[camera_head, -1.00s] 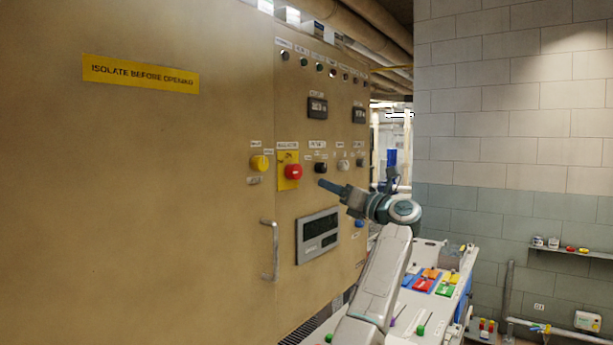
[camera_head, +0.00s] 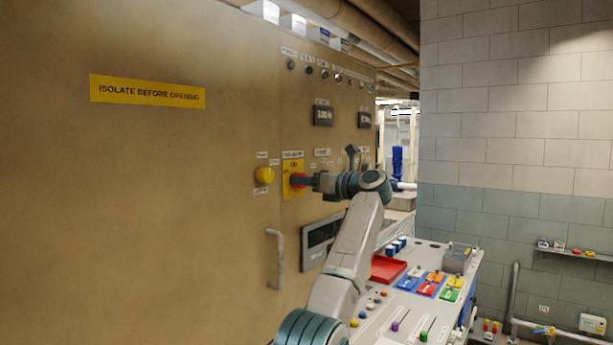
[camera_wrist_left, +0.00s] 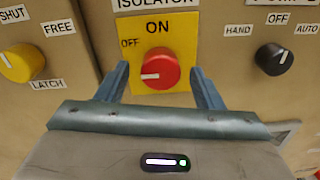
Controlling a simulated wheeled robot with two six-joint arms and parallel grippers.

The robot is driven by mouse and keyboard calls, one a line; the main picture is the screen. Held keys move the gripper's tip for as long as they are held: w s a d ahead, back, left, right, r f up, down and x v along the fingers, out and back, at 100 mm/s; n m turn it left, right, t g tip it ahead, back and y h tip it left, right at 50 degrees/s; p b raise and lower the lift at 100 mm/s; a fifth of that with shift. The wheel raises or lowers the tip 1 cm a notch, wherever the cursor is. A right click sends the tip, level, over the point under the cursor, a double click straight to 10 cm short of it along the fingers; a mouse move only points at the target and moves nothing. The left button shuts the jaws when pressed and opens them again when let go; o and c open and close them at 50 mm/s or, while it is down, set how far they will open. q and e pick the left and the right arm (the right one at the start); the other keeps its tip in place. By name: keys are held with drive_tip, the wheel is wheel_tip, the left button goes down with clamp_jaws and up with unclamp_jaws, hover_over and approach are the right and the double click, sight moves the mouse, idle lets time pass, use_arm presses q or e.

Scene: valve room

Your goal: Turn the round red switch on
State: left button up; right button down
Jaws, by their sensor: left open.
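The round red switch (camera_wrist_left: 156,70) sits on a yellow plate (camera_wrist_left: 185,28) marked ON at the top and OFF at the upper left. Its white pointer mark points left, a little below the OFF label. In the head view the red switch (camera_head: 297,181) is partly covered by my left gripper (camera_head: 304,181), which is up at the panel. In the left wrist view the left gripper (camera_wrist_left: 160,88) is open, one blue finger on each side of the switch. Gaps show between fingers and switch. My right gripper is not in view.
A yellow knob (camera_wrist_left: 21,61) is left of the switch and a black knob (camera_wrist_left: 273,59) is right of it. A door handle (camera_head: 277,258) sticks out below left. A bench (camera_head: 410,310) with a red tray (camera_head: 387,268) stands at the right.

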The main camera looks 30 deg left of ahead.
use_arm(q)
drive_tip(key=shift+w+a, duration=0.1)
drive_tip(key=shift+a, duration=0.25)
drive_tip(key=c, duration=1)
drive_tip(key=shift+m, duration=0.3)
drive_tip(key=shift+m+p, duration=2.35)
drive_tip(key=shift+m, duration=6.15)
